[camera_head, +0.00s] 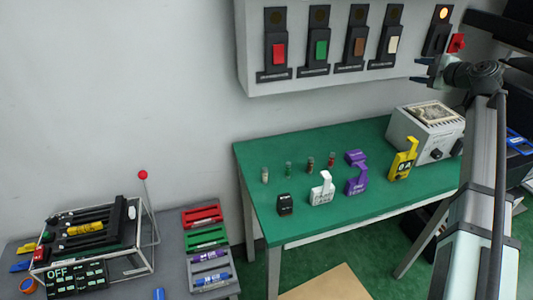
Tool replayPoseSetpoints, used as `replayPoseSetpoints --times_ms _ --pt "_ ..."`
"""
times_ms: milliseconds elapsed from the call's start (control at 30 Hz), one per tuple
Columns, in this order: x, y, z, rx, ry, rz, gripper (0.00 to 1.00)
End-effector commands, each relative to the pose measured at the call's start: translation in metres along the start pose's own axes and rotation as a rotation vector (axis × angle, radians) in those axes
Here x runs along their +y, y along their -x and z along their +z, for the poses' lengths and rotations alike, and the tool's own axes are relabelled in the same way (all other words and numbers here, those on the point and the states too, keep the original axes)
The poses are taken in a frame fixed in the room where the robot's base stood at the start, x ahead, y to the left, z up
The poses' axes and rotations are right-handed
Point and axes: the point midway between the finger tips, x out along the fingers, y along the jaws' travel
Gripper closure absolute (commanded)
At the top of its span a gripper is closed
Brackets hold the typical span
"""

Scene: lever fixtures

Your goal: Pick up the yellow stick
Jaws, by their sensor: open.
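A yellow stick-like cylinder (84,228) with dark markings lies across the black rack (118,222) of a device at the lower left. It looks like the yellow stick, but it is small in this view. My gripper (417,70) is far from it, at the upper right, in front of the wall panel. Its jaws are open, point left, and hold nothing.
A green table (300,226) bears several small vials, purple and white fixtures, a yellow fixture (403,160) and a grey box (425,133). A panel (330,80) with several colored switches hangs above. Coloured trays (206,238) sit beside the rack.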

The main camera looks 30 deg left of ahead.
Motion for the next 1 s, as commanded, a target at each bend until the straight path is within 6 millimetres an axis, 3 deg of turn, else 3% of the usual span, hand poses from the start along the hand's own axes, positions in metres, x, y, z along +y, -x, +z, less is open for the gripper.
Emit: replayPoseSetpoints --times_ms 33,200,400,700,1000 --pt "-0.021 -0.017 -0.021 -0.001 0.018 -0.034 0.53" --pt "-0.076 -0.061 -0.072 -0.026 0.090 -0.133 0.53" --pt "-0.129 -0.107 -0.132 -0.034 0.164 -0.237 0.53" --pt "-0.190 -0.170 -0.231 0.005 0.193 -0.395 0.53" --pt "-0.248 -0.211 -0.326 0.024 0.225 -0.530 0.53"
